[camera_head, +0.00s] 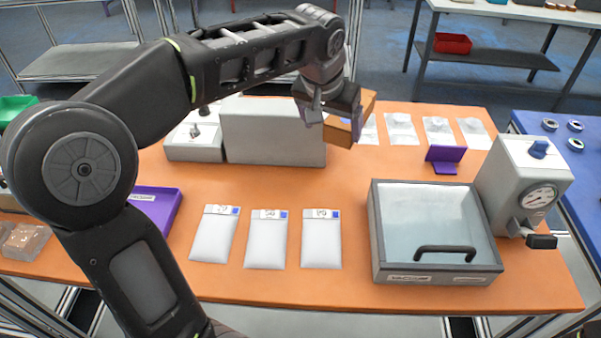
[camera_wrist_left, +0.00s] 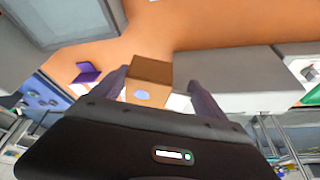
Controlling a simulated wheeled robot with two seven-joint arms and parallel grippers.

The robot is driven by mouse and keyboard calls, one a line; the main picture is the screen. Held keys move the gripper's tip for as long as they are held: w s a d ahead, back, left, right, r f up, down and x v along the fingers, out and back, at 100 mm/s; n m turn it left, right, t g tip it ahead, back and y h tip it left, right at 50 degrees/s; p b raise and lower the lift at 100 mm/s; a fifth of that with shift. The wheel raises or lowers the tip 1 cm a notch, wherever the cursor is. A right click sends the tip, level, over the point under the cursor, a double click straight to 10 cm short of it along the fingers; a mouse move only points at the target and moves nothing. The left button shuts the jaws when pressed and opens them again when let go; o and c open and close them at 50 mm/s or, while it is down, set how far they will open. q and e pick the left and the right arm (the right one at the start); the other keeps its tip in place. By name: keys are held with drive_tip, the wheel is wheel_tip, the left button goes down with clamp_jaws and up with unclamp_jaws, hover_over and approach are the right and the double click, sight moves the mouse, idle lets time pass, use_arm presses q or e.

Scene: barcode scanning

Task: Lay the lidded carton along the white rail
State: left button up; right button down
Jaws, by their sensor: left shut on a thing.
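My left gripper (camera_head: 340,112) is shut on a brown carton (camera_head: 338,134) and holds it tilted near the back middle of the orange table, beside the right end of a long grey-white block. In the left wrist view the carton (camera_wrist_left: 150,72) sits between the two fingers of the left gripper (camera_wrist_left: 160,95), with a pale blue round mark on one face. Part of the carton is hidden by the fingers in the head view. I cannot pick out a white rail with certainty. My right gripper is not in view.
The long grey-white block (camera_head: 273,138) stands at the table's back. A vacuum box (camera_head: 382,240) with a clear lid and a gauge unit (camera_head: 522,175) stand at right. Three white pouches (camera_head: 265,245) lie in front. A purple stand (camera_head: 445,158) is near the back right. The table middle is clear.

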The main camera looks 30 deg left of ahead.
use_arm(q)
wheel_tip(320, 180, down, 12)
drive_tip(key=shift+r, duration=0.25)
drive_tip(key=shift+f+p, duration=0.3)
drive_tip(key=shift+f, duration=1.95)
drive_tip(key=shift+f, duration=0.15)
drive_tip(key=o, duration=1.2)
drive_tip(key=shift+o, duration=0.2)
drive_tip(key=shift+r, duration=0.2)
drive_tip(key=v, duration=1.2)
drive_tip(key=shift+b, duration=0.35)
